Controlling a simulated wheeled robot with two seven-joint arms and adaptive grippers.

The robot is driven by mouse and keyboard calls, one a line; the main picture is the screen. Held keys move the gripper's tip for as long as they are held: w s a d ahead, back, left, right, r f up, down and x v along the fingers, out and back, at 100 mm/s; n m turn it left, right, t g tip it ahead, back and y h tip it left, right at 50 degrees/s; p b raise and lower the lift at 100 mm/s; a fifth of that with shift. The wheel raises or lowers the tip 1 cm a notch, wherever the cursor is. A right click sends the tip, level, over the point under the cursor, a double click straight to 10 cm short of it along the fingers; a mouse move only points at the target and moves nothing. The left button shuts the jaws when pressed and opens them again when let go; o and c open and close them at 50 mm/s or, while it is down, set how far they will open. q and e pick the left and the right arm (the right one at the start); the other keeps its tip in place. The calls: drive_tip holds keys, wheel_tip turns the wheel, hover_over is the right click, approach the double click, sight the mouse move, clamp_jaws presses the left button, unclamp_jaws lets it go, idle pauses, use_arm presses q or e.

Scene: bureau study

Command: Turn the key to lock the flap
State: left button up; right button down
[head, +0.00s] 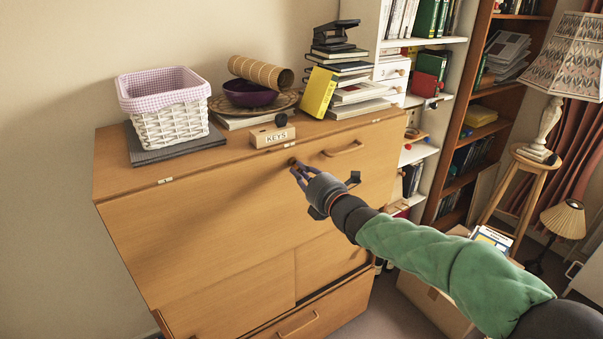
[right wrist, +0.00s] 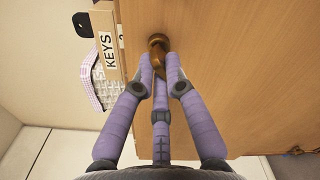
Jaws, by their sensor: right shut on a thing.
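The wooden flap (head: 190,235) of the bureau is upright and closed against its front. The key (right wrist: 158,45), a brown-bronze piece, sits at the flap's upper part in the right wrist view. My right gripper (head: 296,168) is at the top middle of the flap, with its purple fingers (right wrist: 160,68) closed around the key. The fingers hide part of the key, and I cannot tell how far it is turned. My left gripper is in neither view.
A KEYS box (head: 272,136) stands on the bureau top just above the key. A white basket (head: 172,125), a purple bowl (head: 249,95) and stacked books (head: 357,93) stand there too. A handle (head: 343,149) is right of my gripper. A cardboard box (head: 432,298) is on the floor.

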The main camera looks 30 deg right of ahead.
drive_tip(key=shift+d+r+m, duration=0.1)
drive_tip(key=shift+r+m, duration=0.05)
drive_tip(key=shift+m, duration=0.25)
drive_tip(key=shift+m, duration=1.7)
drive_tip(key=m, duration=0.3)
drive_tip(key=shift+r+p, duration=0.15)
drive_tip(key=shift+p, duration=0.25)
drive_tip(key=c, duration=1.4)
unclamp_jaws()
drive_tip(key=shift+d, duration=0.1)
drive_tip(key=shift+c, duration=0.2)
drive_tip(key=o, duration=0.6)
drive_tip(key=shift+c, duration=0.2)
